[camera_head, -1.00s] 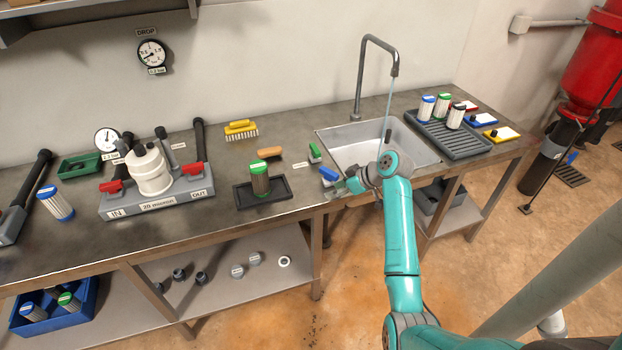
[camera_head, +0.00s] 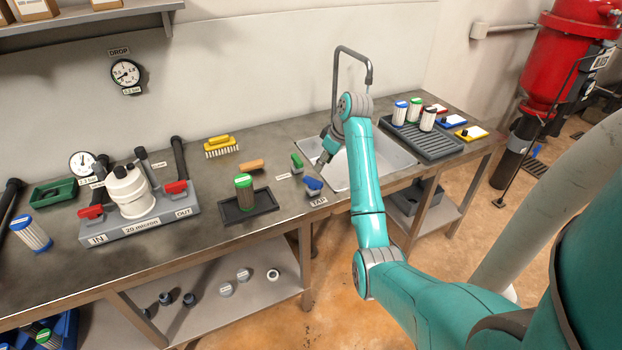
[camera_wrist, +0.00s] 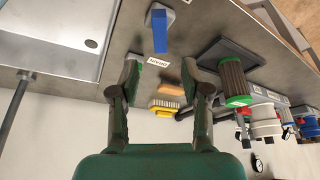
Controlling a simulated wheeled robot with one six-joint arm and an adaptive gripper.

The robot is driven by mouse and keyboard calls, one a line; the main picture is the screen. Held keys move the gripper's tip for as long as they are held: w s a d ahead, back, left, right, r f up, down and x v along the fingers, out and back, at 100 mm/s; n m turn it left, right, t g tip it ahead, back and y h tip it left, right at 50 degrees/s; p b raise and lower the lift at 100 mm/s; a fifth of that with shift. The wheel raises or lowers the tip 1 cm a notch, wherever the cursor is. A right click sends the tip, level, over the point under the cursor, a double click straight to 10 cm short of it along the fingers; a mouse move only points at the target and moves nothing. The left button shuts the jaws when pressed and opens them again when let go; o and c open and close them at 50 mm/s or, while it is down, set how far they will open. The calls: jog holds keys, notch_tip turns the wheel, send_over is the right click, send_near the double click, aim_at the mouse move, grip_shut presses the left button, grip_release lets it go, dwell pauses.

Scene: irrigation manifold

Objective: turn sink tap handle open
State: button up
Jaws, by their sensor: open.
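The blue tap handle (camera_head: 313,184) stands on the counter's front edge, behind a TAP label (camera_head: 318,202). It also shows at the top middle of the wrist view (camera_wrist: 159,31). My gripper (camera_head: 323,160) is over the counter by the sink's left side, behind the tap handle and apart from it. In the wrist view my gripper (camera_wrist: 165,72) is open, with nothing between its fingers. The curved faucet (camera_head: 337,85) rises behind the sink (camera_head: 385,155). My arm covers the space below its spout, so I cannot tell whether water runs.
A green handle (camera_head: 296,162) stands close behind the tap handle, near my gripper. A dark tray (camera_head: 262,207) with a green-topped filter (camera_head: 244,192) lies to the left. A wooden-handled brush (camera_head: 252,165) lies behind it. A ribbed drain rack (camera_head: 440,147) is right of the sink.

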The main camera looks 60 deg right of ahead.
aim_at(313, 180)
jog(key=x, duration=0.9)
jog(key=shift+w+f, duration=0.1)
jog(key=shift+f, duration=0.2)
grip_shut()
